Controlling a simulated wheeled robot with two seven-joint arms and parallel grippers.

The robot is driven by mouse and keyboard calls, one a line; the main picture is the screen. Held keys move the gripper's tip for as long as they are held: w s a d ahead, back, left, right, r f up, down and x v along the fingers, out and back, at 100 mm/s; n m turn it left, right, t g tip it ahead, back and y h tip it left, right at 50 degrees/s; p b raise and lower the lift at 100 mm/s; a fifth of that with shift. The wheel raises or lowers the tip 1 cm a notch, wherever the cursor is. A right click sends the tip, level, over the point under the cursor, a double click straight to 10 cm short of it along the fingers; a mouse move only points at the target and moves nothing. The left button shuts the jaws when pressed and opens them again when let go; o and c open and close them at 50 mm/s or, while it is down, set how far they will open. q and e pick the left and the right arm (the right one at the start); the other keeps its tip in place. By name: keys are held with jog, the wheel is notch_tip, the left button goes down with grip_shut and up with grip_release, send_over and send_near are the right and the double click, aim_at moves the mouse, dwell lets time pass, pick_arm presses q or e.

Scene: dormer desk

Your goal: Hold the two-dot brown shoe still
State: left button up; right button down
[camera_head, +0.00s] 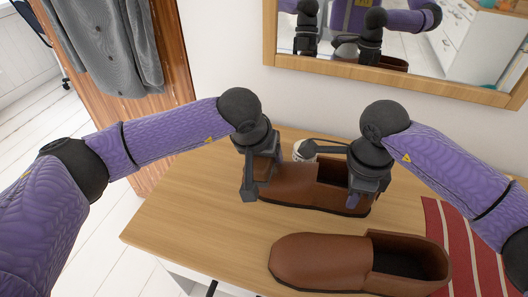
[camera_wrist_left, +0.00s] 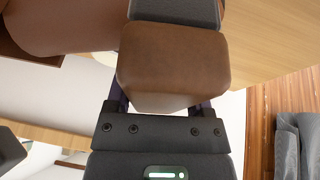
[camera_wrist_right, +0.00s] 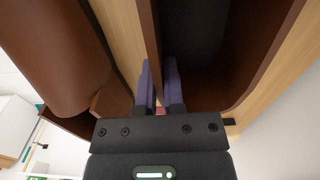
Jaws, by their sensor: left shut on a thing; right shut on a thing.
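The farther brown shoe (camera_head: 297,185) lies on the desk with its toe to the left and its opening to the right. My right gripper (camera_head: 358,190) is shut on the near side wall of its opening; the wall (camera_wrist_right: 151,40) runs between the fingers in the right wrist view. My left gripper (camera_head: 259,180) is at the toe end, shut on a rounded brown block (camera_wrist_left: 172,60) with a dark grey layer, which looks like a brush. The shoe's toe (camera_wrist_left: 65,22) shows beside it. The nearer brown shoe (camera_head: 325,262) lies free in front. I see no dots on either shoe.
The wooden desk (camera_head: 190,215) is clear at the left. A red striped mat (camera_head: 460,245) lies at the right. A small white object (camera_head: 304,150) stands behind the farther shoe. A framed mirror (camera_head: 400,82) hangs on the wall behind.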

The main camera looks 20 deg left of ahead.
pick_arm(q)
jog(key=shift+f, duration=0.5)
